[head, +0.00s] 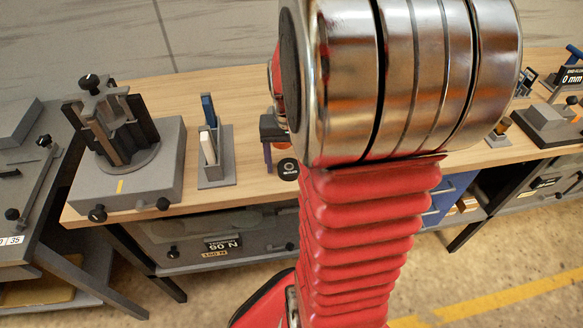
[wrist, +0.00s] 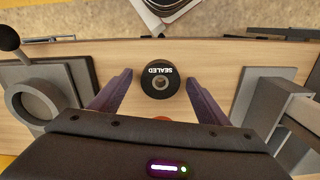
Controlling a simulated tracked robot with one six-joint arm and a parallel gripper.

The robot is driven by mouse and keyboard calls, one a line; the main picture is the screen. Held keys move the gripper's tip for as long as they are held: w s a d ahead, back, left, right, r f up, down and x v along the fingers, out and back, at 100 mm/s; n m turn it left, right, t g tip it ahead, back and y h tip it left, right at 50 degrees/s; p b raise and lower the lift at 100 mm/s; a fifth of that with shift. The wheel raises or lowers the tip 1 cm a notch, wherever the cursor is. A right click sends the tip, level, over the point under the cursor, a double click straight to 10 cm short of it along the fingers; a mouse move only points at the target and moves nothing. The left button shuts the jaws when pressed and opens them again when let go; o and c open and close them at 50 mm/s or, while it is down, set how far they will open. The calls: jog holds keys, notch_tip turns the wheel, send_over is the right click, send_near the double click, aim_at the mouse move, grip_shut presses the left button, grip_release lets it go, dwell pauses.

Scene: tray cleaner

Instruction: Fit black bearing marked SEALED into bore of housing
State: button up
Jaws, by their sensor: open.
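The black bearing (wrist: 160,82) marked SEALED lies flat on the wooden bench top, its marked face up. It also shows in the head view (head: 288,169), beside my arm. My gripper (wrist: 158,78) is open, with one purple finger on either side of the bearing and a visible gap on each side. Whether the fingertips are at the bearing's height is unclear. In the head view one finger of my gripper (head: 267,157) shows left of the bearing. A grey block with a round bore (wrist: 38,104), likely the housing, stands left in the wrist view; my arm seems to hide it in the head view.
A grey rack (head: 215,182) with blue and white upright pieces stands left of the bearing in the head view. A grey base (head: 110,188) with a dark pronged fixture is farther left. An orange-red round thing (wrist: 162,118) shows partly behind my gripper. The bench edge is close.

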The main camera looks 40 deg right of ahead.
aim_at(290, 167)
jog(key=c, duration=1.3)
jog(key=shift+r, duration=0.1)
notch_tip(290, 167, up, 10)
jog(key=shift+f, duration=0.1)
dwell(1.0)
